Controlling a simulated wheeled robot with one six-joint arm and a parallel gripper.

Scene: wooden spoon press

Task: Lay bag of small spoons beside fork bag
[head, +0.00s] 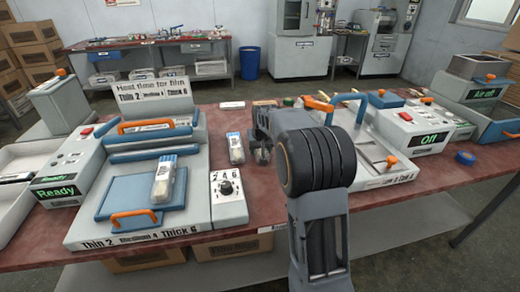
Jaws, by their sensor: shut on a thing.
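A clear bag with a white and blue top (236,148) lies on the red table, just left of my gripper. A similar bag (163,180) lies on the blue plate of the left machine. I cannot read which bag holds forks and which holds small spoons. My gripper (262,156) is low over the table, partly behind my own arm. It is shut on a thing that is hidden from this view. A narrow gap shows between my gripper and the bag on the table.
The left press (130,235) has orange handles and a dial box (229,196). Another machine (378,160) with an orange handle stands right of my arm, beside a control box reading Off (420,130). Bare red table (215,118) shows around the table bag.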

